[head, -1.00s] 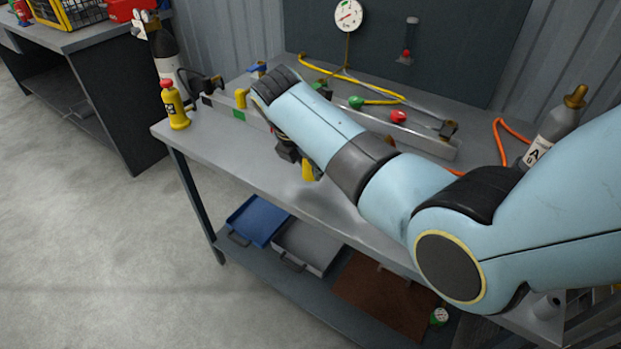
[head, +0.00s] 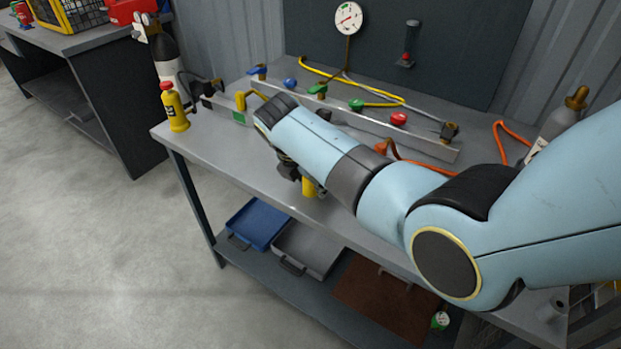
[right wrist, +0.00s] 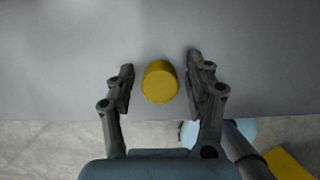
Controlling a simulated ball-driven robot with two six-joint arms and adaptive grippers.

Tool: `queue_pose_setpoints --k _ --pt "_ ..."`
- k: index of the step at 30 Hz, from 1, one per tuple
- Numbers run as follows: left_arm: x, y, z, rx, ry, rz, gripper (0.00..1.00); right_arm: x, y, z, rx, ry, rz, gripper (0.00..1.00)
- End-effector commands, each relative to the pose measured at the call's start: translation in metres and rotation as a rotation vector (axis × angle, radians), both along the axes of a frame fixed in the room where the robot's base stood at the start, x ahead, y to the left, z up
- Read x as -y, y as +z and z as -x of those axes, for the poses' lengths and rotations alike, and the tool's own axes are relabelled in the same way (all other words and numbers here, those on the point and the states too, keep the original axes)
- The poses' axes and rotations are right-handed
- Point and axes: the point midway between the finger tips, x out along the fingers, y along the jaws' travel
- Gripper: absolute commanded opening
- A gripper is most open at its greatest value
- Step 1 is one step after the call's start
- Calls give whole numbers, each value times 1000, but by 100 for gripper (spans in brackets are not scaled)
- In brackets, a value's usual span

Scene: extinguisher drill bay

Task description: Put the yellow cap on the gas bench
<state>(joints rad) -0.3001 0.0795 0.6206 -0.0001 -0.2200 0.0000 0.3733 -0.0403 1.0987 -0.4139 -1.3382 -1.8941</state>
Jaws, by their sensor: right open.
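The yellow cap (head: 309,187) is at the front edge of the gas bench (head: 225,150), partly hidden by my right forearm in the head view. In the right wrist view the cap (right wrist: 160,82) shows as a short yellow cylinder against the grey bench top (right wrist: 70,60), near its edge. My right gripper (right wrist: 161,70) is open, one finger on each side of the cap, with a visible gap on both sides. In the head view the right gripper (head: 290,170) is mostly hidden beneath my wrist. My left gripper is not in view.
A manifold rail with coloured knobs, including a red one (head: 398,119), runs behind my arm. A yellow bottle (head: 175,110) stands at the bench's left end. A grey cylinder (head: 558,125) stands at the right. Trays, including a blue one (head: 258,222), lie on the lower shelf.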

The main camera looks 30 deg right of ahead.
Motion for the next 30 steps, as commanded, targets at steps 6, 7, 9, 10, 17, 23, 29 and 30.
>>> queue_pose_setpoints --k 6,7,9,10,17,23,29,30 --pt "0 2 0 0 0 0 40 -1 5 0 1 0 0 53" --pt "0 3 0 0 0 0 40 -2 8 1 1 0 0 53" --pt "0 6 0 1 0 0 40 -7 18 2 3 0 -2 53" --pt "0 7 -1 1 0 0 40 -8 24 3 3 -1 -2 53" --pt "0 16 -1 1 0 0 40 -27 72 10 3 1 -3 53" --pt "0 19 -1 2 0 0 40 -39 103 15 2 1 -1 53" --pt "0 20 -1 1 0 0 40 -43 113 17 0 -1 0 53" --pt "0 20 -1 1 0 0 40 -43 113 17 0 0 0 53"
